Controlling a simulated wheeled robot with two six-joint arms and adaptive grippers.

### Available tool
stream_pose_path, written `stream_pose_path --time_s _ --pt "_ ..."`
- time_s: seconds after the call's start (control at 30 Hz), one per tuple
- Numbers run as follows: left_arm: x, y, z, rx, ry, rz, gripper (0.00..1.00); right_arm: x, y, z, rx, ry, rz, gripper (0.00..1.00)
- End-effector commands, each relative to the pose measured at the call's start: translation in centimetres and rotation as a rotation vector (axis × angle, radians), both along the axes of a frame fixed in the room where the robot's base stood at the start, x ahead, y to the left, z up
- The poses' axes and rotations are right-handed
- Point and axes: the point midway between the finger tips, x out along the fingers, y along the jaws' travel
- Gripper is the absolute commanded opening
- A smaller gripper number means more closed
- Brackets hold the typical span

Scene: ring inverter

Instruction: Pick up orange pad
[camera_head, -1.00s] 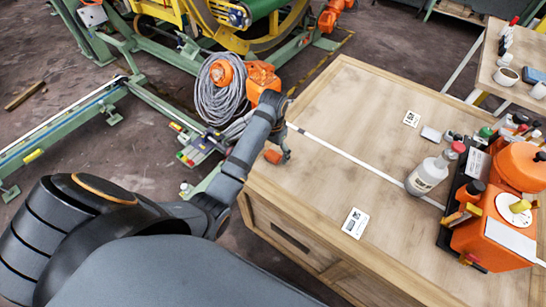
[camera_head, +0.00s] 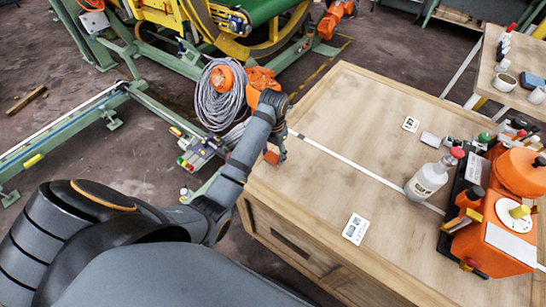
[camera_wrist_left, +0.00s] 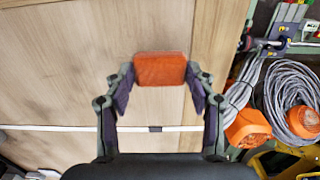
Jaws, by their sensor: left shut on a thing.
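The orange pad (camera_wrist_left: 160,69) is a small block that shows between the fingertips of my left gripper (camera_wrist_left: 160,75) in the left wrist view. The gripper is shut on it, with a finger at each side. In the head view the pad (camera_head: 271,157) shows at the fingertips of my left gripper (camera_head: 279,156), over the left edge of the wooden workbench (camera_head: 330,110). Whether the pad is clear of the bench top is hard to tell. My right gripper is not in view.
A white bottle (camera_head: 428,180) and an orange machine (camera_head: 495,230) stand on the bench's right side. Labelled cards (camera_head: 355,228) lie flat on the bench. A grey cable coil (camera_head: 220,97) is beyond its left edge. The bench's middle is clear.

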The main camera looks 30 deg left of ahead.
Motion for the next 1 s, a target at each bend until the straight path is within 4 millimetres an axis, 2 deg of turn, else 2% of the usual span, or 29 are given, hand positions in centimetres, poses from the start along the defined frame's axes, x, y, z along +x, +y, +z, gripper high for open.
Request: stream_pose_path --time_s 0.03,0.1,0.2,0.3,0.4,0.6,0.8,1.0 --pt "0.1 0.0 1.3 0.000 -0.005 0.000 0.34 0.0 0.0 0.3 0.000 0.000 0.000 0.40" --pt "-1.4 -0.6 3.3 -0.001 -0.003 -0.001 0.34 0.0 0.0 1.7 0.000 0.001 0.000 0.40" --pt "-3.3 -1.2 6.5 -0.001 0.002 0.000 0.34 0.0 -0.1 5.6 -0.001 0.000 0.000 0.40" --pt "-5.1 -1.9 8.7 -0.002 0.002 0.000 0.34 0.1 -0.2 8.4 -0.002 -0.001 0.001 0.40" --pt "-8.0 -3.1 9.2 -0.005 0.004 0.001 0.34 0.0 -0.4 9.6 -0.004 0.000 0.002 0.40" --pt "-11.7 -4.5 10.3 -0.004 0.002 0.001 0.34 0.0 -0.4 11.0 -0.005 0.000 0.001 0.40" --pt "-13.1 -4.9 10.8 -0.001 0.000 0.001 0.34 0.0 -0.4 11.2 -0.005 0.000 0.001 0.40" --pt "-13.2 -4.9 10.7 0.000 0.000 0.000 0.34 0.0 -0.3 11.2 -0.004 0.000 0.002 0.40"
